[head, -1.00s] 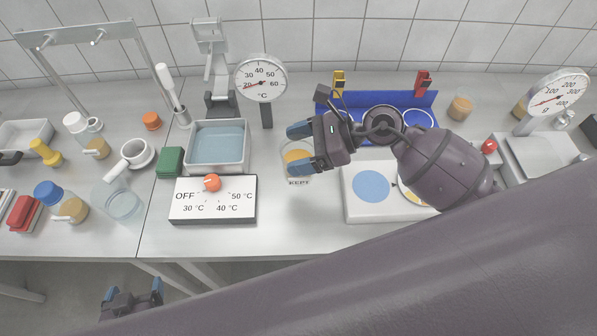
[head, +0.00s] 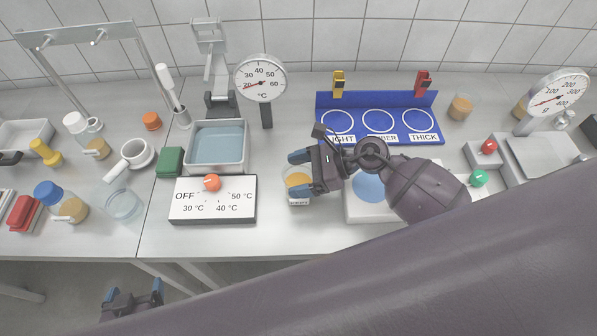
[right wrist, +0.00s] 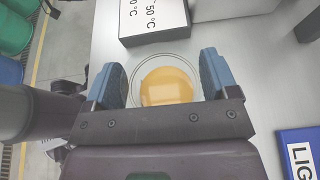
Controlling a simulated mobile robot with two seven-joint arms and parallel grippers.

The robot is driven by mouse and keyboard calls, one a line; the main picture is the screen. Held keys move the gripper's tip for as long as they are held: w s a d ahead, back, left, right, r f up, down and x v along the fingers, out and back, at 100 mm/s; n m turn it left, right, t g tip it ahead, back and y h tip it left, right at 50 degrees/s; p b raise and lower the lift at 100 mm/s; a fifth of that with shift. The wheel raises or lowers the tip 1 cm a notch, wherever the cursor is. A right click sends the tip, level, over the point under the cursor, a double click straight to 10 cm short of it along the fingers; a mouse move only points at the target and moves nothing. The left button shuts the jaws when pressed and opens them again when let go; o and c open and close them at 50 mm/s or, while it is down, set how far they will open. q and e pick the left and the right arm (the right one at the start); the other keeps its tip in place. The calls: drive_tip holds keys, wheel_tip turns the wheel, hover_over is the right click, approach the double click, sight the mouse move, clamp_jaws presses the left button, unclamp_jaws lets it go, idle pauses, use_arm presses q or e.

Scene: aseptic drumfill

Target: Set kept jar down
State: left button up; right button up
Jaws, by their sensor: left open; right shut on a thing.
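In the right wrist view the jar (right wrist: 165,85) sits between the two blue fingers, seen from above. My left gripper (head: 132,292) is open and empty, low in front of the table edge.
The heater dial box (head: 245,212) is just left of the jar. A white box with a blue disc (head: 369,187) is to the right, partly behind my arm. The blue sorting rack (head: 378,107) stands behind. Bare table lies in front of the jar.

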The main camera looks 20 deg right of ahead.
use_arm(q)
drive_tip(key=shift+f, duration=0.1)
use_arm(e)
drive_tip(key=shift+f, duration=0.1)
drive_tip(key=o, duration=1)
use_arm(q)
drive_tip(key=shift+r, duration=0.2)
drive_tip(key=shift+w+f+b, duration=0.45)
drive_tip(key=shift+f+b, duration=0.35)
drive_tip(key=shift+b, duration=0.5)
use_arm(e)
drive_tip(key=shift+v, duration=6.1)
use_arm(q)
drive_tip(key=shift+s+f, duration=0.15)
drive_tip(key=shift+s, duration=0.15)
use_arm(e)
drive_tip(key=shift+a, duration=0.1)
